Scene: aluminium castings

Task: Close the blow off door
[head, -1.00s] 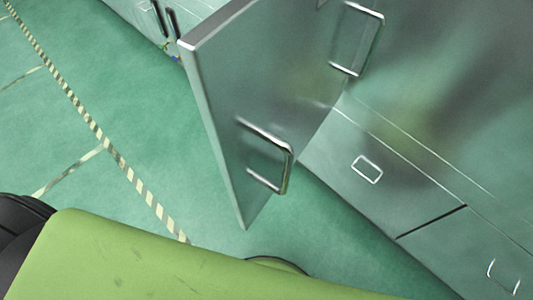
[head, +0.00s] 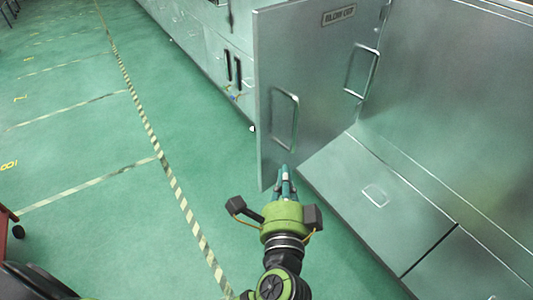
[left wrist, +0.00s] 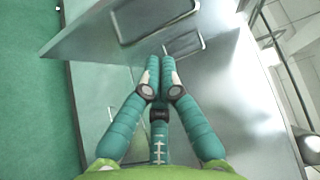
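The blow off door (head: 318,70) is a grey metal panel with a "BLOW OFF" label, standing open from the cabinet on the right of the head view. A bar handle (head: 285,120) is on its face. My left gripper (head: 285,172) is just below this handle, in front of the door's lower edge. In the left wrist view its teal fingers (left wrist: 160,75) come together at the tips with nothing seen between them. The door (left wrist: 90,38) and its handle (left wrist: 150,12) show beyond the fingertips, apparently apart from them. My right gripper is not in view.
A second bar handle (head: 362,72) shows near the cabinet opening. A low metal ledge (head: 385,195) with a small recess lies below it. More cabinets (head: 205,40) run along the back. The green floor (head: 85,130) with a striped line is free to the left.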

